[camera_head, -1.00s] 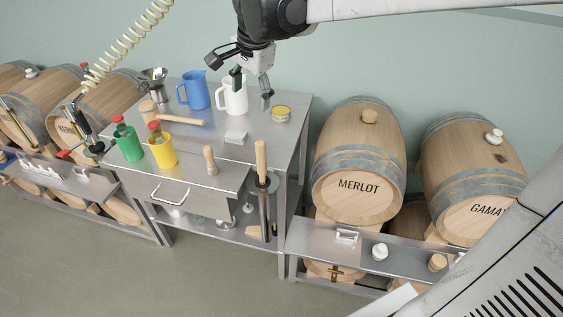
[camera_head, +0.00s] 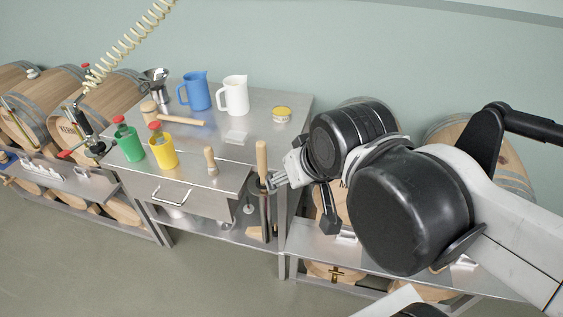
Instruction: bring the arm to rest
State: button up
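My gripper (camera_head: 277,182) is at the right front corner of the steel table, in front of or beside the upright wooden handle (camera_head: 262,160). It is small in the picture and partly turned away, so I cannot tell whether its fingers are open or shut. I cannot tell whether it touches the handle. My arm's dark joints and white link fill the right half of the view and hide much of the barrels there.
The floor in front is clear.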

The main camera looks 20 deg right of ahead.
jog(key=shift+f, duration=0.1)
notch_tip(320, 180, down, 3)
jog(key=b, duration=0.3)
jog(key=shift+o, duration=0.3)
dwell(1.0)
